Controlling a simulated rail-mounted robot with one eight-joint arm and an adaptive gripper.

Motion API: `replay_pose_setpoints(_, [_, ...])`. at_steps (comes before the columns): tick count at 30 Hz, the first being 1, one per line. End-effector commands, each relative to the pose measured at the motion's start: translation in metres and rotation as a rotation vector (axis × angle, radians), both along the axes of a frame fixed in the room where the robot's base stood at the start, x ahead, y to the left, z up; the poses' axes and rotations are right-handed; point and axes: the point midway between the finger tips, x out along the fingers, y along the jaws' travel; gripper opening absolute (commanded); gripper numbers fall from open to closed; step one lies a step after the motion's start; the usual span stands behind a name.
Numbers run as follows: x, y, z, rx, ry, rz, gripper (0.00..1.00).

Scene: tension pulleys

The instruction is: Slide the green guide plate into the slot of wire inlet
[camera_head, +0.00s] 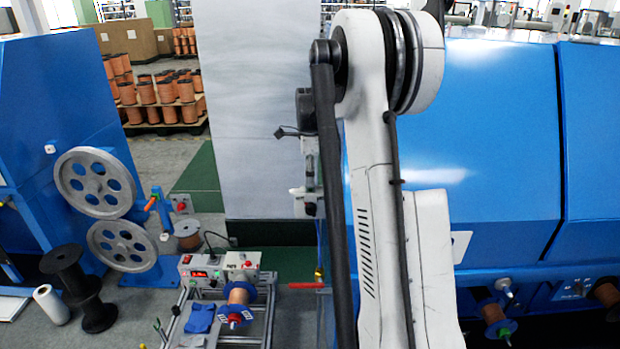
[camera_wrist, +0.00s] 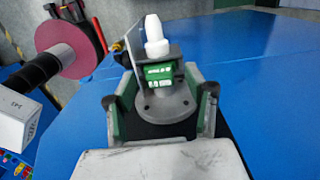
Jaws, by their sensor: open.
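In the wrist view my gripper (camera_wrist: 160,95) is open, with its two fingers spread left and right. Between and just beyond them is a small green plate with white lettering (camera_wrist: 160,74), which looks like the green guide plate. It sits in a dark holder below a white rounded nozzle, probably the wire inlet (camera_wrist: 156,40). A grey round flange with holes (camera_wrist: 165,106) is beneath it. I cannot tell how far the plate is in the slot, or whether the fingers touch it. In the head view my arm hides this area and my gripper does not show.
In the wrist view a blue surface (camera_wrist: 255,90) spreads around, with a pink-flanged spool (camera_wrist: 68,45) and a white box (camera_wrist: 12,118) at left. The head view shows grey pulley wheels (camera_head: 95,183), a blue machine (camera_head: 500,150), and a small bench with a copper spool (camera_head: 238,294).

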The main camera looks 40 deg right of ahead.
Motion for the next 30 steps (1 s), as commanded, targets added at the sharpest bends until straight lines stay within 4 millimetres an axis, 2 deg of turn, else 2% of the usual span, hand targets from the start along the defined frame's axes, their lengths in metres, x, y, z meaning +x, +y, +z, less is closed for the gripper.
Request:
replay_pose_setpoints(15, [0.000,0.000,0.093,0.000,0.000,0.000,0.49])
replay_pose_setpoints(21, [0.000,0.000,0.109,0.000,0.000,0.000,0.49])
replay_pose_setpoints(30, [0.000,0.000,0.112,0.000,0.000,0.000,0.49])
